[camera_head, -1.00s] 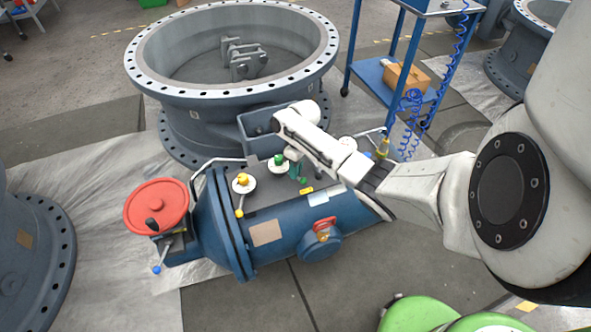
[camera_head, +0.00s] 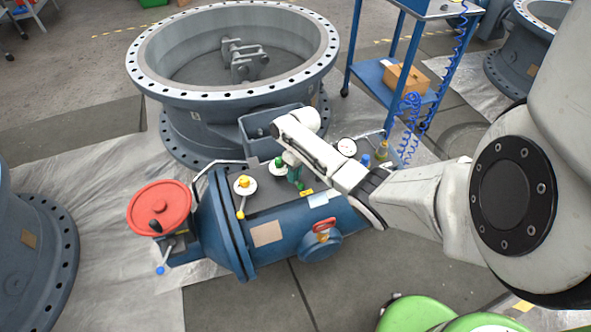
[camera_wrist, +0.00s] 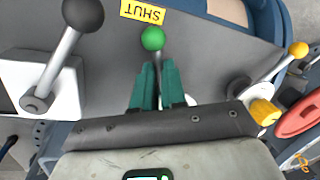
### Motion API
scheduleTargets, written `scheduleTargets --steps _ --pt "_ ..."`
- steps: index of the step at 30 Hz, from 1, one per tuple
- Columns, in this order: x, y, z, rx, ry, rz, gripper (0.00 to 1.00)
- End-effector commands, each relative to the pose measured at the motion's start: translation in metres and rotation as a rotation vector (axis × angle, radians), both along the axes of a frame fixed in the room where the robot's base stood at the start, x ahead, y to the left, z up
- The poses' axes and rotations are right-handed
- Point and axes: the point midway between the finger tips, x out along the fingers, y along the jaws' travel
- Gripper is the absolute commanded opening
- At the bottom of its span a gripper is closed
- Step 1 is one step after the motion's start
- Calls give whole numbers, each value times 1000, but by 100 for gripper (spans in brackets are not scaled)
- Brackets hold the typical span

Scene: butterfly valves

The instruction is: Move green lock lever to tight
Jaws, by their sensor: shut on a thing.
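The green lock lever shows in the wrist view as a green ball (camera_wrist: 153,38) on a thin grey stem. My gripper (camera_wrist: 157,75) is shut on the stem, with teal fingers either side just below the ball. The yellow SHUT label (camera_wrist: 143,12) lies just beyond the ball. In the head view the lever's green ball (camera_head: 299,185) shows at my fingertips (camera_head: 294,177), beside the small yellow label (camera_head: 306,192). Its green pivot cap (camera_head: 278,160) sits on a white disc. The fingers hide part of the stem. No "tight" marking is readable.
A yellow lever (camera_wrist: 297,49) is at the right of the wrist view, near the red handwheel (camera_wrist: 300,116). A black-knobbed lever (camera_wrist: 83,14) stands close on the left. A large flanged ring (camera_head: 230,100) stands behind the blue valve body (camera_head: 230,245).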

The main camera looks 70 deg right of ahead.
Motion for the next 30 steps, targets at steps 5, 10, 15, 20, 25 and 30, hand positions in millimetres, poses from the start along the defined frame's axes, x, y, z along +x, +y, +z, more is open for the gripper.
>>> scheduleTargets --steps 5,10,15,20,25,30 --pt "4 12 4 5 1 -149 0" --pt "10 21 3 4 1 -310 0" --pt "16 28 2 3 2 -470 0" --pt "23 33 1 2 1 -609 0" --pt "30 36 1 1 1 -733 0" --pt "35 39 1 0 0 -822 0"
